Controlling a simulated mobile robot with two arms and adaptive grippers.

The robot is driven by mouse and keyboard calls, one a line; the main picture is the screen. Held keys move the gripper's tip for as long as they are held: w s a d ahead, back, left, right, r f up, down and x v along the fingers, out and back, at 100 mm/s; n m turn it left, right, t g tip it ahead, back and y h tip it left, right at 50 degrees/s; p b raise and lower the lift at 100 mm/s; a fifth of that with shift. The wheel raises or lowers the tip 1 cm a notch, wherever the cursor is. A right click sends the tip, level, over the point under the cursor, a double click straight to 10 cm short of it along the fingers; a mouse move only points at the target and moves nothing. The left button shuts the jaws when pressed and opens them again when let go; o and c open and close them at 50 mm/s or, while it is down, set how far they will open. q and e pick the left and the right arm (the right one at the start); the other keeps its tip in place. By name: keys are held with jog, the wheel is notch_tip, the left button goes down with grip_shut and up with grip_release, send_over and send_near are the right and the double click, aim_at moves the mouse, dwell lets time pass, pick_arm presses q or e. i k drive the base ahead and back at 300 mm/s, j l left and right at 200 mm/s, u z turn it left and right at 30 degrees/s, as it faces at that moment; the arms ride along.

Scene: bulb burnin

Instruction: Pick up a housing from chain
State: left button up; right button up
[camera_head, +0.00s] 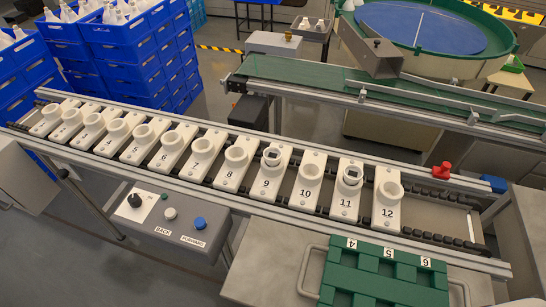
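A chain conveyor (437,213) runs across the view, carrying a row of white numbered plates, each with a round white socket. In the sockets of plate 9 (266,183) and plate 11 (345,203) sit white ring-like parts with a dark square opening, which look like housings (272,157), (350,173). The neighbouring sockets on plates 10 (308,192) and 12 (387,212) look plain, without that dark square. Neither of my grippers can be made out in this view.
A control box (170,225) with a black knob and buttons stands in front of the chain. A green slotted tray (385,285) lies on a metal table (265,262) at the front right. Blue crates (130,50), a green belt (300,72) and a round blue-topped table (425,27) stand behind.

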aim_at(272, 155)
jog(key=k+j+z, duration=0.1)
jog(key=j+z, duration=0.15)
jog(key=z, duration=0.15)
jog(key=k+j+z, duration=0.1)
jog(key=z, duration=0.3)
jog(key=k+j+z, duration=0.2)
jog(key=z, duration=0.25)
jog(key=j, duration=0.1)
